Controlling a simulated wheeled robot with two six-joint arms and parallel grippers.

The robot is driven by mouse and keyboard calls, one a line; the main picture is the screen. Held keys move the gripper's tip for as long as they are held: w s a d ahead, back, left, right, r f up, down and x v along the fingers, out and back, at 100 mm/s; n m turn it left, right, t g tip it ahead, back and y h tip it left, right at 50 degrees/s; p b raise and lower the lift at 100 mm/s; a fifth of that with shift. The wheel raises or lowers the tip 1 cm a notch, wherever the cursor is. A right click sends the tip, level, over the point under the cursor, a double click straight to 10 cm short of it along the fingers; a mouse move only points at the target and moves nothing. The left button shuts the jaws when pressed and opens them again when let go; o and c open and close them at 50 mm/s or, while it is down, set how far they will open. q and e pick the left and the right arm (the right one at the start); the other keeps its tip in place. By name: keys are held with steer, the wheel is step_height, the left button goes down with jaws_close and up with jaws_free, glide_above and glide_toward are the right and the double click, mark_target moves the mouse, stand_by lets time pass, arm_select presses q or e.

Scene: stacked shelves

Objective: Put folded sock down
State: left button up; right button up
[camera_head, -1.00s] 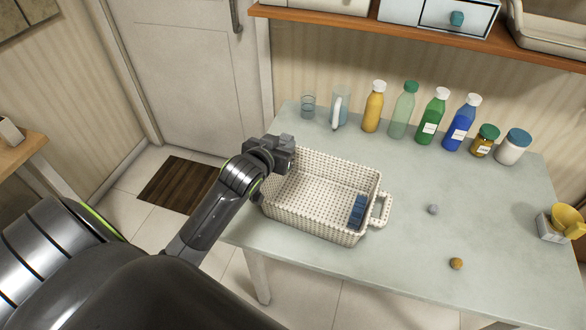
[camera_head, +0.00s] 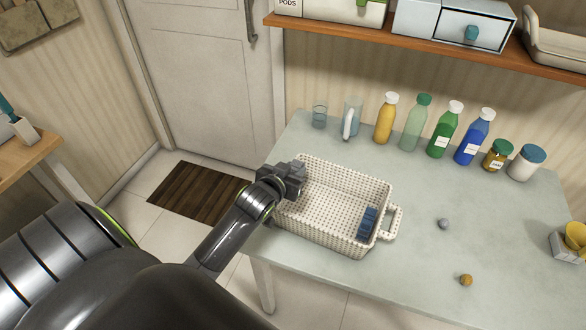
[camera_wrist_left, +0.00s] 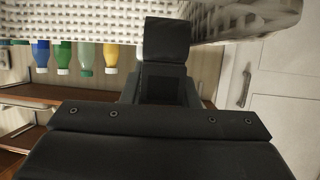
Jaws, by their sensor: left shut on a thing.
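A cream woven basket (camera_head: 322,236) stands on the table. Inside it, at its right end, lies a small dark blue ribbed bundle (camera_head: 367,224), which looks like the folded sock. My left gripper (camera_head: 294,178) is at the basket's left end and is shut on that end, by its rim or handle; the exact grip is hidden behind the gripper. In the left wrist view the basket (camera_wrist_left: 225,18) fills the top of the picture and a dark finger (camera_wrist_left: 165,42) overlaps its edge. The sock does not show there. My right gripper is out of view.
Bottles and jars stand along the table's back, including a yellow bottle (camera_head: 385,119) and a blue bottle (camera_head: 474,137). A grey ball (camera_head: 443,224) and an orange ball (camera_head: 466,280) lie right of the basket. The table (camera_head: 410,255) is clear in front of them.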

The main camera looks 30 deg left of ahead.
arm_select(q)
steer(key=shift+f, duration=0.2)
steer(key=o, duration=1)
steer(key=shift+c, duration=0.2)
steer(key=shift+r, duration=0.3)
steer(key=v, duration=1.2)
steer(key=shift+r+b, duration=0.3)
